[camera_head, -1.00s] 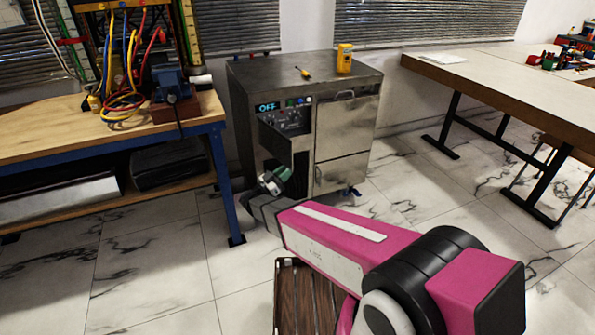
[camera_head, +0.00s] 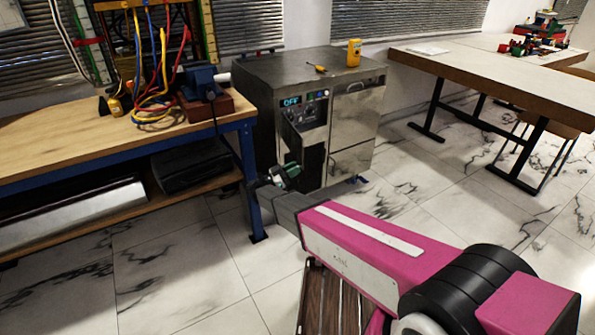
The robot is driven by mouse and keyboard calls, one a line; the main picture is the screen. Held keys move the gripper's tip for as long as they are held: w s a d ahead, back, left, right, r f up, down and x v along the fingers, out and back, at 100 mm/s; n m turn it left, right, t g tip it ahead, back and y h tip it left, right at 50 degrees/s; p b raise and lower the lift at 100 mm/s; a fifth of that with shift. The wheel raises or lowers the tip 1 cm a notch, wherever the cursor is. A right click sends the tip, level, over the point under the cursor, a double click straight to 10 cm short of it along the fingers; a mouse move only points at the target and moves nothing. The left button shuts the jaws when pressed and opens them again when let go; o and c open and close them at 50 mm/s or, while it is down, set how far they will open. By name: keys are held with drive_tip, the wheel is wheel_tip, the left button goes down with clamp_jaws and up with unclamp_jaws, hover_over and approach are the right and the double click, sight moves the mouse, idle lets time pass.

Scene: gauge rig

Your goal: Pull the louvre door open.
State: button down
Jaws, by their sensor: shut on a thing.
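The louvre door (camera_head: 293,137) is the dark panel below the lit control strip on the left half of the grey metal cabinet (camera_head: 245,115). It stands swung out from the cabinet front, partly open; its slats are too small to make out. My gripper (camera_head: 291,169), with a green part showing, is at the door's lower part. It is shut on the door, probably at its handle, but the fingertips and the handle are too small and partly hidden to see clearly. My pink and grey arm reaches in from the lower right.
A wooden bench (camera_head: 60,136) with blue legs stands close on the left of the cabinet and my gripper. A long table (camera_head: 470,75) stands at the right. Marble floor is clear at centre right.

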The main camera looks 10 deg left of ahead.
idle(0.3)
drive_tip(key=c, duration=1)
unclamp_jaws()
drive_tip(key=v, duration=1)
drive_tip(key=shift+s+a+f, duration=0.15)
drive_tip(key=shift+s+a, duration=0.05)
drive_tip(key=shift+a, duration=0.1)
